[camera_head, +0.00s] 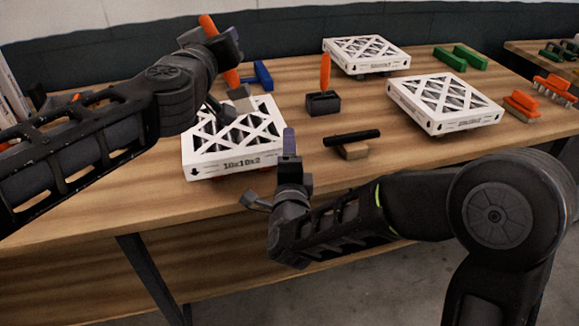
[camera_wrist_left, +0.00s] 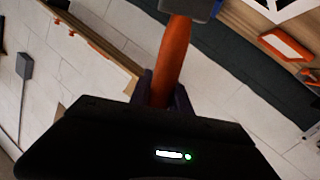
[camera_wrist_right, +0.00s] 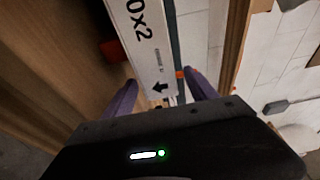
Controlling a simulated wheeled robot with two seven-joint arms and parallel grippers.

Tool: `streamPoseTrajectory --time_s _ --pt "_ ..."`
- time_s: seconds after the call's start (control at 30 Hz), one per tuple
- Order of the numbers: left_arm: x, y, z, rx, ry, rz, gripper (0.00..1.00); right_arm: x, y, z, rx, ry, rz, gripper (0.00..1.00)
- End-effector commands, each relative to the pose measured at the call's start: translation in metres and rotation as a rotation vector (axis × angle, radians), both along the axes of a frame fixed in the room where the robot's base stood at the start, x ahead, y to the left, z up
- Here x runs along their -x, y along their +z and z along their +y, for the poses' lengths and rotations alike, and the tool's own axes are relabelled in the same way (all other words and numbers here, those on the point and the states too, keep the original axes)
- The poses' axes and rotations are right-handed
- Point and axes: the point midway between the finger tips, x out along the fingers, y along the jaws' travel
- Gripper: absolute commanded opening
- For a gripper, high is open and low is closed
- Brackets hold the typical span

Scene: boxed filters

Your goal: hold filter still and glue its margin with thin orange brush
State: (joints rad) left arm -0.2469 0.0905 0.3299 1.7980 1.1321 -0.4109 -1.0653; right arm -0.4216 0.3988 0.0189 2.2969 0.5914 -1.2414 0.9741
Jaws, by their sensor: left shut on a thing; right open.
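A white boxed filter marked 10x10x2 (camera_head: 232,165) lies on the table at the left, its lattice top facing up. My left gripper (camera_head: 225,48) is shut on an orange-handled brush (camera_head: 231,78) above the filter's far side. The brush's grey head points down near the filter; I cannot tell if it touches. The orange handle (camera_wrist_left: 174,55) also shows in the left wrist view. My right gripper (camera_head: 289,160) is open at the filter's near right corner. In the right wrist view the filter's printed side (camera_wrist_right: 147,45) reaches toward the gap between the fingers (camera_wrist_right: 160,95).
Another orange-handled tool (camera_head: 325,72) stands in a black holder (camera_head: 323,104). A black-topped wooden brush (camera_head: 352,143) lies right of the filter. Two more filters (camera_head: 366,55) (camera_head: 445,103) lie farther back and right. Green (camera_head: 460,58), blue (camera_head: 263,75) and orange brushes (camera_head: 521,105) lie around.

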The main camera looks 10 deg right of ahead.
Motion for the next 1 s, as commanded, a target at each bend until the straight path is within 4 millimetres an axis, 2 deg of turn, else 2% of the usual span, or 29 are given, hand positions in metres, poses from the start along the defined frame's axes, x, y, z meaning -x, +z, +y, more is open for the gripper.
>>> streamPoseTrajectory --time_s 0.1,0.2,0.57,1.0 --pt "0.0 0.0 0.0 0.0 0.0 0.0 0.0 -0.017 -0.001 -0.003 0.0 -0.002 0.001 0.66" --pt "0.0 0.0 0.0 0.0 0.0 0.0 0.0 -0.025 0.0 -0.004 0.001 -0.002 0.0 0.66" --pt "0.0 0.0 0.0 0.0 0.0 0.0 0.0 -0.029 0.0 -0.004 0.0 -0.001 0.001 0.66" --pt "0.0 0.0 0.0 0.0 0.0 0.0 0.0 -0.029 0.0 -0.004 0.0 -0.001 0.0 0.3"
